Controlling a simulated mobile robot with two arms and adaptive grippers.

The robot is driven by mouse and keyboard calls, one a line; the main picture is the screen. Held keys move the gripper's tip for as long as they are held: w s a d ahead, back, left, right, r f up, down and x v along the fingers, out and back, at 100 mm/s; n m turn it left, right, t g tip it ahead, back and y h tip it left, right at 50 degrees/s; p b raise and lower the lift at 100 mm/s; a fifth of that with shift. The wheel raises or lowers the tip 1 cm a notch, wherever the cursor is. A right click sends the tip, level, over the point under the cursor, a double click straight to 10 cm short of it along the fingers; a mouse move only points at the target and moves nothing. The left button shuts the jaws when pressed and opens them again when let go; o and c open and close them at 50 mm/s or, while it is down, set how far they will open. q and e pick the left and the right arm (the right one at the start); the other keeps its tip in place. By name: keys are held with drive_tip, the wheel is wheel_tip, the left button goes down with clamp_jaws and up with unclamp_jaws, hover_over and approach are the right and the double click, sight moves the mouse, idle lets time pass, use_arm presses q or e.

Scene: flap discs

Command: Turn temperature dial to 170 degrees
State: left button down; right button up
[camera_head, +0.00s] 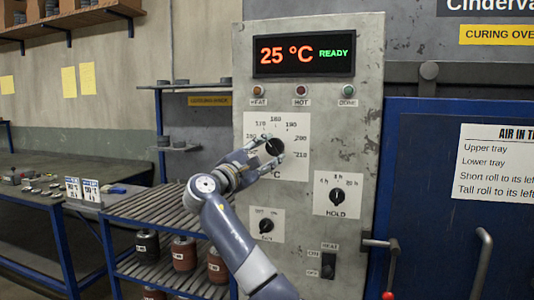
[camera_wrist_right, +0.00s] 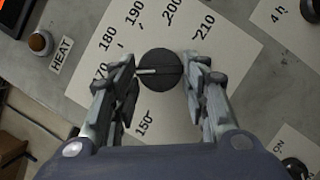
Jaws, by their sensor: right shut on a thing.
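The temperature dial (camera_head: 274,147) is a round black knob on a white scale plate (camera_head: 303,172). It also shows in the right wrist view (camera_wrist_right: 163,80), with a white pointer line directed left toward the 170 label. The left finger partly covers that label and the scale beside it, so I cannot tell the exact alignment. My right gripper (camera_head: 271,150) is shut on the dial, one finger on each side of it; its fingers also show in the right wrist view (camera_wrist_right: 159,72). My left gripper is not in view.
The display (camera_head: 303,56) reads 25 °C READY. Below it are several small lamps. The HOLD dial (camera_head: 337,195), a lower-left dial (camera_head: 266,225) and a HEAT switch (camera_head: 328,265) are close by. A slatted rack (camera_head: 150,207) stands left; a blue door (camera_head: 430,140) is right.

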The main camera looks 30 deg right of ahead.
drive_tip(key=o, duration=1)
drive_tip(key=shift+o, duration=0.2)
drive_tip(key=v, duration=1.2)
